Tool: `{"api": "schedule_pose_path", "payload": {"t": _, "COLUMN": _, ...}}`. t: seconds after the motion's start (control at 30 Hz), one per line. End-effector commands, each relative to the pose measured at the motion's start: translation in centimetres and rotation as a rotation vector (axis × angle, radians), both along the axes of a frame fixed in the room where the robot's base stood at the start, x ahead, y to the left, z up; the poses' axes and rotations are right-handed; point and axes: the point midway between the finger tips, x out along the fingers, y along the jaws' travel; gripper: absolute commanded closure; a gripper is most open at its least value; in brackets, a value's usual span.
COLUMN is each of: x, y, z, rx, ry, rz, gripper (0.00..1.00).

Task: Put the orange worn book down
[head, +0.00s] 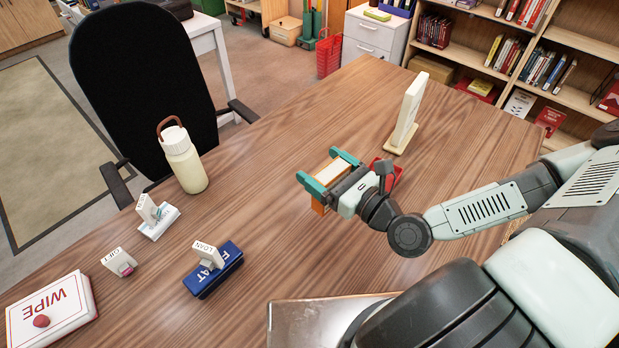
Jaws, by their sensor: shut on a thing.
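My gripper (325,173), with teal fingers, is over the middle of the wooden table (290,245). It is shut on the orange worn book (319,208). The book stands on edge between the fingers, with its pale page edges up and orange cover showing below. The fingers and wrist hide much of it. I cannot tell whether its lower edge touches the table.
A white upright panel on a base (406,115) stands behind my gripper. A red object (383,166) is partly hidden by my wrist. A cream bottle (183,160), a blue box (213,270), small labelled blocks and a WIPE box (50,312) are at left. Table between is clear.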

Motion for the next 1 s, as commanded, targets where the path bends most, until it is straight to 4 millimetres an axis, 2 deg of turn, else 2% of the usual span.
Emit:
{"api": "schedule_pose_path", "payload": {"t": 0.07, "x": 1.6, "y": 0.6, "z": 0.1, "rx": 0.0, "ry": -0.004, "rz": -0.007, "gripper": 0.47}}
{"api": "schedule_pose_path", "payload": {"t": 0.17, "x": 5.0, "y": 1.9, "z": -0.3, "rx": 0.0, "ry": -0.006, "rz": -0.035, "gripper": 0.47}}
{"api": "schedule_pose_path", "payload": {"t": 0.27, "x": 9.4, "y": 4.1, "z": -0.7, "rx": 0.002, "ry": -0.007, "rz": -0.082, "gripper": 0.47}}
{"api": "schedule_pose_path", "payload": {"t": 0.4, "x": 15.2, "y": 8.1, "z": -0.4, "rx": 0.003, "ry": -0.007, "rz": -0.161, "gripper": 0.47}}
{"api": "schedule_pose_path", "payload": {"t": 0.5, "x": 18.2, "y": 11.0, "z": 0.1, "rx": 0.004, "ry": -0.006, "rz": -0.217, "gripper": 0.47}}
{"api": "schedule_pose_path", "payload": {"t": 0.63, "x": 20.7, "y": 14.0, "z": 0.6, "rx": 0.002, "ry": -0.004, "rz": -0.275, "gripper": 0.47}}
{"api": "schedule_pose_path", "payload": {"t": 0.8, "x": 22.1, "y": 16.1, "z": 0.9, "rx": 0.001, "ry": -0.001, "rz": -0.317, "gripper": 0.47}}
{"api": "schedule_pose_path", "payload": {"t": 0.87, "x": 22.3, "y": 16.4, "z": 0.4, "rx": 0.0, "ry": 0.0, "rz": -0.324, "gripper": 0.47}}
{"api": "schedule_pose_path", "payload": {"t": 1.0, "x": 22.4, "y": 16.5, "z": -2.2, "rx": -0.001, "ry": 0.001, "rz": -0.327, "gripper": 0.47}}
